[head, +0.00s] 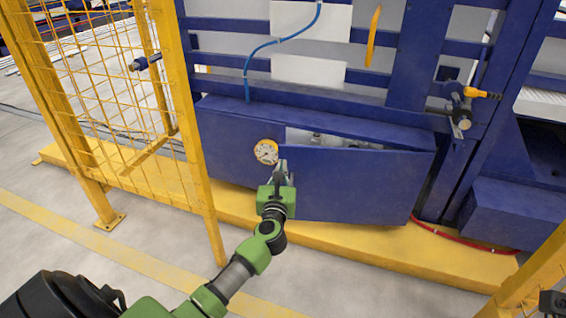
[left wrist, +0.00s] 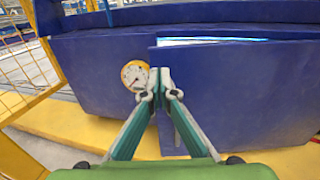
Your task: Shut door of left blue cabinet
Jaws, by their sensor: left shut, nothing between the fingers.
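The blue cabinet (head: 225,130) sits low on the yellow base, under the blue frame. Its door (head: 350,185) stands ajar, with a gap along the top through which the inside partly shows. The door also fills the right of the left wrist view (left wrist: 235,95). My left gripper (head: 282,168) is shut and empty at the door's left edge, close to or touching it; I cannot tell which. In the left wrist view its fingertips (left wrist: 160,82) meet by that edge. My right gripper is not in view.
A round gauge (head: 266,151) is on the cabinet front, just left of my gripper; it also shows in the left wrist view (left wrist: 135,75). A yellow mesh fence (head: 100,95) stands at left. A red hose (head: 460,238) lies on the yellow base (head: 400,250) at right.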

